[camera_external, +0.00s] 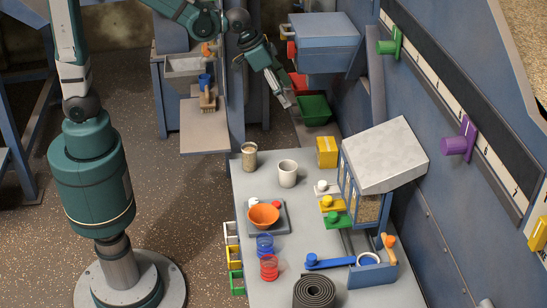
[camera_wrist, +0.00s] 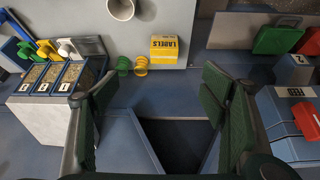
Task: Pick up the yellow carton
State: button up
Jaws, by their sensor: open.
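The yellow carton (camera_external: 327,152) stands on the grey table near its back right edge, beside the grain bin unit. In the wrist view the yellow carton (camera_wrist: 164,48) shows the word LABELS and lies beyond my fingertips, near the top centre. My gripper (camera_external: 286,100) is above and to the left of the carton in the external view, clear of it. In the wrist view my gripper (camera_wrist: 158,85) has its two green-padded fingers wide apart with nothing between them.
A white cup (camera_external: 288,174) and a tan can (camera_external: 249,156) stand left of the carton. The grain bin unit (camera_external: 384,156) is close on its right. An orange bowl (camera_external: 264,215) sits farther forward.

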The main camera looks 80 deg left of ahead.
send_near(325, 143)
jog(key=shift+g, duration=0.6)
jog(key=x, duration=0.2)
jog(key=w+b+x, duration=0.1)
jog(key=x, duration=0.2)
jog(key=shift+d+r, duration=0.2)
jog(key=shift+r, duration=0.05)
jog(key=shift+w+f, duration=0.1)
jog(key=shift+f, duration=0.25)
jog(key=shift+f, duration=0.1)
jog(key=shift+b+x, duration=0.3)
jog(key=shift+x, duration=0.9)
jog(key=shift+b+x, duration=0.5)
jog(key=shift+x, duration=2.1)
jog(key=shift+a, duration=0.1)
jog(key=c, duration=1)
